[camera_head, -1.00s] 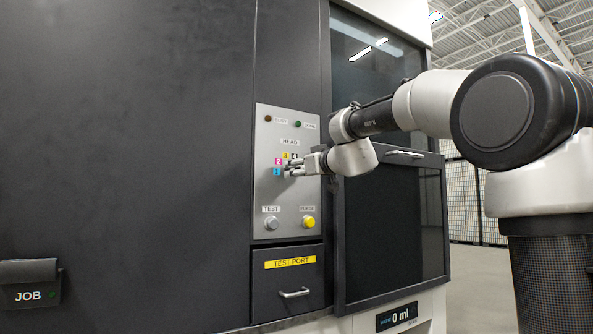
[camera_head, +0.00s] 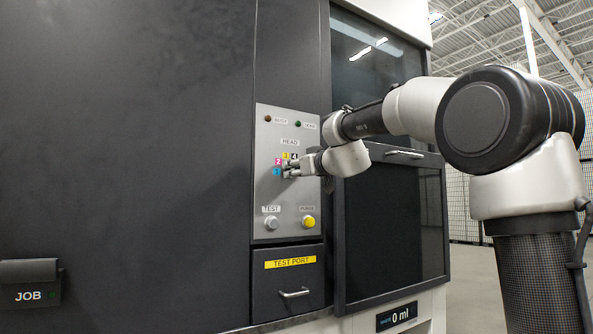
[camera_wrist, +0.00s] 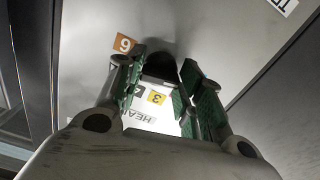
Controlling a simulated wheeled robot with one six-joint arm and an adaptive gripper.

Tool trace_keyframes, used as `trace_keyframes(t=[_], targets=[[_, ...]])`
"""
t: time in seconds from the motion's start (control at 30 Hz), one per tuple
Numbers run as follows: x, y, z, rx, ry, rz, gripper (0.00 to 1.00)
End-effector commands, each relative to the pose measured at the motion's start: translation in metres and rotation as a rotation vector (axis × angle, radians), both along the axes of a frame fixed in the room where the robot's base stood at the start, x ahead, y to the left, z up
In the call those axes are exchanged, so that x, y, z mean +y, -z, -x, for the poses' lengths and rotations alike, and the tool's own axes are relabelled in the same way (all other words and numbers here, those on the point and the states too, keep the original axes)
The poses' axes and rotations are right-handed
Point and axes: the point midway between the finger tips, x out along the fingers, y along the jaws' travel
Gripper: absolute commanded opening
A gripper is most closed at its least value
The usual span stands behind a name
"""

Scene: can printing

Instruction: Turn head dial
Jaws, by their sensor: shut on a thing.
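The head dial (camera_wrist: 160,66) is a dark knob on a grey panel, seen in the wrist view between my fingertips. My gripper (camera_head: 288,170) is shut on it, one finger on each side, as the wrist view also shows (camera_wrist: 160,88). In the head view my fingers hide the dial. Around it are small number labels: a blue 1 (camera_head: 277,172), a magenta 2 (camera_head: 278,162), a yellow 3 (camera_head: 286,156) and a black 4 (camera_head: 294,156). The HEAD label (camera_head: 290,142) is above. Where the dial points cannot be told.
Below the dial are a grey TEST button (camera_head: 271,223) and a yellow PURGE button (camera_head: 308,222). The TEST PORT drawer (camera_head: 288,280) is under the panel. A dark door with a handle (camera_head: 404,153) stands close to the right of my gripper.

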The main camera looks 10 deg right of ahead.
Motion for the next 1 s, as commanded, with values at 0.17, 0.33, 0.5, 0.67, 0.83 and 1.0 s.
trace_keyframes(t=[0.17,0.33,0.5,0.67,0.83,1.0], targets=[[0.0,0.0003,0.0001,0.019,0.0,-0.056,0.14],[0.0,0.0004,0.0001,0.053,0.0,-0.16,0.14],[0.0,0.0005,0.0001,0.1,0.0,-0.306,0.14],[0.0,0.0006,0.0001,0.147,0.0,-0.451,0.14],[0.0001,0.0007,0.0001,0.197,0.0,-0.605,0.14],[0.0,0.0007,0.0001,0.248,0.0,-0.757,0.14]])
